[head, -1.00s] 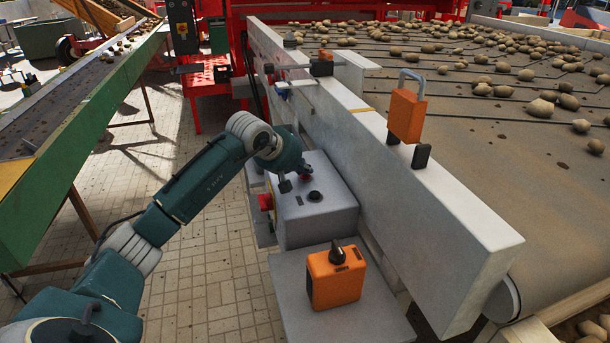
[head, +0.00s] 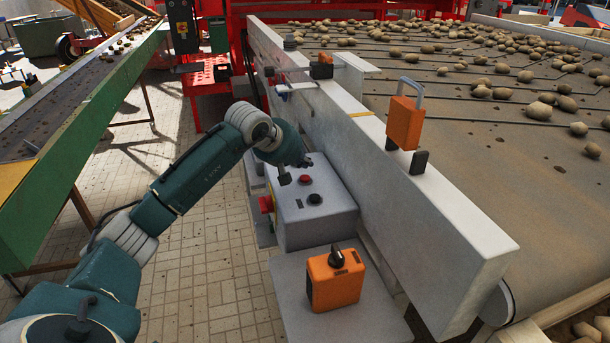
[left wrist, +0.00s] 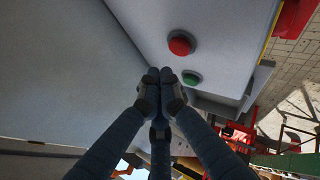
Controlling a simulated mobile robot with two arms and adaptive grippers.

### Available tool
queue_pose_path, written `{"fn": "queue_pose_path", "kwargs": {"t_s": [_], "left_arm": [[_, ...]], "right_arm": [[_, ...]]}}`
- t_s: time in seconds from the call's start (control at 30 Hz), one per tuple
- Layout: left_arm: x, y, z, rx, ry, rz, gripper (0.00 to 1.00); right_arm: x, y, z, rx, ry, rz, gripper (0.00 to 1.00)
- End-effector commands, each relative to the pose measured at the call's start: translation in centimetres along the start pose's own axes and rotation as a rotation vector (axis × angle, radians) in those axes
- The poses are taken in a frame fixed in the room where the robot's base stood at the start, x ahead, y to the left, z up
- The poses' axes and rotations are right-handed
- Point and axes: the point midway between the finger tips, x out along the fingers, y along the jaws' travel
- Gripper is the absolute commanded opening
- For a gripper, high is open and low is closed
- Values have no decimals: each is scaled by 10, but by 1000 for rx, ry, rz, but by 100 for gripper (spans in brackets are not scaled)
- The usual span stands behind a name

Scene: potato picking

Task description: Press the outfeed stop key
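A grey control box (head: 330,222) stands beside the conveyor's side rail. A red push button (head: 305,180) sits on its top, with a black round control (head: 314,198) in front of it. In the left wrist view the red button (left wrist: 180,43) and a green button (left wrist: 191,78) show on the grey panel. My left gripper (head: 294,171) is just behind and above the red button in the head view. Its fingertips (left wrist: 158,73) are together, empty, beside the green button. I cannot tell whether they touch the panel. My right gripper is out of view.
A red mushroom knob (head: 266,203) is on the box's left side. An orange box with a black knob (head: 335,277) stands on a grey shelf in front. Potatoes lie on the wide belt (head: 480,165).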

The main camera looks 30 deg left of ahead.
Motion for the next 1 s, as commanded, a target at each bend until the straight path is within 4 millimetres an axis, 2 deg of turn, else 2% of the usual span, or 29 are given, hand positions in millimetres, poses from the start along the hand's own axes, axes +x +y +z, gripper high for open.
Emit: {"fn": "queue_pose_path", "kwargs": {"t_s": [0.03,0.3,1.0], "left_arm": [[-7,7,-3,0,2,1,0],[-23,22,-9,0,1,1,0],[-23,22,-9,0,0,0,0]], "right_arm": [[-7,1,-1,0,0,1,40],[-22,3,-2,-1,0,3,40],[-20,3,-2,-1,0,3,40]]}}
